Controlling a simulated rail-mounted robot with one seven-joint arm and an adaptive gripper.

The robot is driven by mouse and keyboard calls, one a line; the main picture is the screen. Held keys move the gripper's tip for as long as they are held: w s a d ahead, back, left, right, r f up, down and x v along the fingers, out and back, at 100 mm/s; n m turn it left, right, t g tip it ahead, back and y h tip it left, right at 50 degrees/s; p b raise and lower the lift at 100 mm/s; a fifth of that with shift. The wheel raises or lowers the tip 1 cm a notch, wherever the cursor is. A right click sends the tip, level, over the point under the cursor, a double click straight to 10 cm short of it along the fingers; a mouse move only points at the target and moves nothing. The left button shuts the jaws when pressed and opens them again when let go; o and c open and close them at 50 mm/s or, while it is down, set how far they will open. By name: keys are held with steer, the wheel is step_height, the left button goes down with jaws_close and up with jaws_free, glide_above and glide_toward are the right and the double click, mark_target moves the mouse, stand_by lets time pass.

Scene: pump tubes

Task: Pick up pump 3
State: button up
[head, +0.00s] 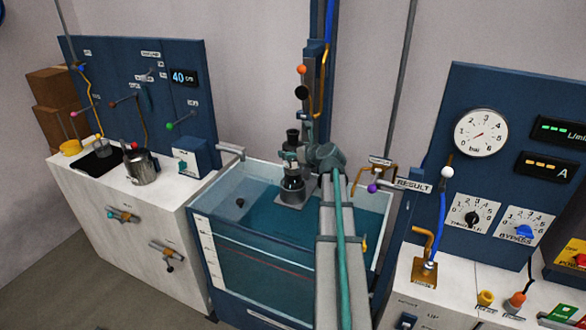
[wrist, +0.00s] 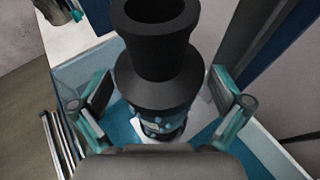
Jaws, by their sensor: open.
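A dark grey pump (head: 291,184) with a narrow black neck stands upright over the blue water tank, near its back middle. No number on it can be read. In the wrist view the pump (wrist: 160,65) fills the middle, its wide round mouth toward the camera and a conical shoulder below. My gripper (head: 300,160) is at the pump's upper part, partly hidden behind my arm. In the wrist view my gripper (wrist: 163,105) is open, one teal-edged finger on each side of the pump, with a visible gap on both sides.
The water tank (head: 225,262) has clear walls. A white cabinet (head: 90,205) with a metal pot (head: 140,168) stands left. A blue panel (head: 500,105) with a gauge (head: 481,133) stands right. A blue column and a coloured pipe rise behind the pump.

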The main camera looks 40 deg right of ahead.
steer(key=shift+w+f, duration=0.15)
steer(key=shift+w, duration=0.2)
steer(key=c, duration=1.7)
steer(key=shift+d+r, duration=0.1)
steer(key=shift+r, duration=0.1)
steer(key=shift+c, duration=0.2)
